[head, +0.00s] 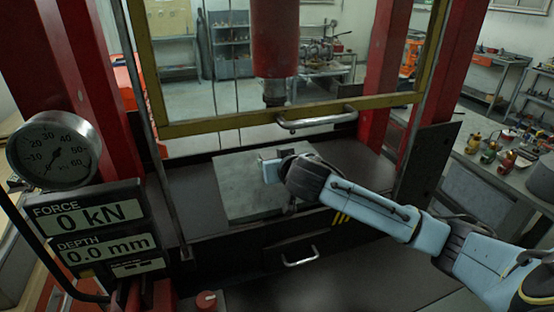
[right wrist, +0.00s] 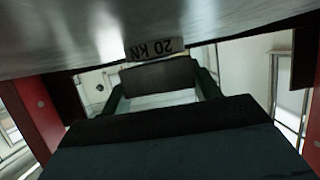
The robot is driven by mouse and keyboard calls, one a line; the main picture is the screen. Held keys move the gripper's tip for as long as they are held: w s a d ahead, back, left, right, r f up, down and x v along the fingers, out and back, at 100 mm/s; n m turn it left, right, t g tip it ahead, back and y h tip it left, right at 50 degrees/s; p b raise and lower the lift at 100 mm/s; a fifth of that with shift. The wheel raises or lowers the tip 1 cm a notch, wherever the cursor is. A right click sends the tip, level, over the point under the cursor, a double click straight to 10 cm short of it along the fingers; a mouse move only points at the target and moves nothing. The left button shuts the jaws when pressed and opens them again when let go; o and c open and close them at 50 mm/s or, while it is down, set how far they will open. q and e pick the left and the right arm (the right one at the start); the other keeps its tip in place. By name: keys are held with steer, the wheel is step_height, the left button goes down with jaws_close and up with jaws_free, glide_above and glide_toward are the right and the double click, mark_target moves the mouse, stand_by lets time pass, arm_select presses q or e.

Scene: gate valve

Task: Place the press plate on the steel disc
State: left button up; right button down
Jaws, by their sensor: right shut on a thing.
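The press plate (head: 238,190) is a flat grey square-looking slab inside the press, over the dark bed. My right arm reaches in from the right, and my right gripper (head: 272,168) is over the plate, shut on it. In the right wrist view a broad grey metal face (right wrist: 90,42) fills the top, and my gripper's fingers (right wrist: 160,85) close by a small label reading "20 KN" upside down. I cannot tell whether the plate rests on something or hangs just above. I cannot make out the steel disc; the plate and arm may hide it. My left gripper is out of view.
The red ram (head: 275,45) hangs above the plate's back part. Red posts flank the bed (head: 180,200). A gauge (head: 55,150) and a readout of 0 kN, 0.0 mm (head: 90,228) stand left.

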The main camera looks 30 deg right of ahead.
steer(key=c, duration=0.8)
jaws_free()
steer(key=shift+f, duration=0.15)
steer(key=o, duration=0.4)
steer(key=shift+r, duration=0.3)
steer(key=shift+s+a, duration=0.1)
steer(key=shift+s, duration=0.15)
steer(key=b+v, duration=0.1)
steer(key=v, duration=1)
steer(key=shift+s, duration=0.25)
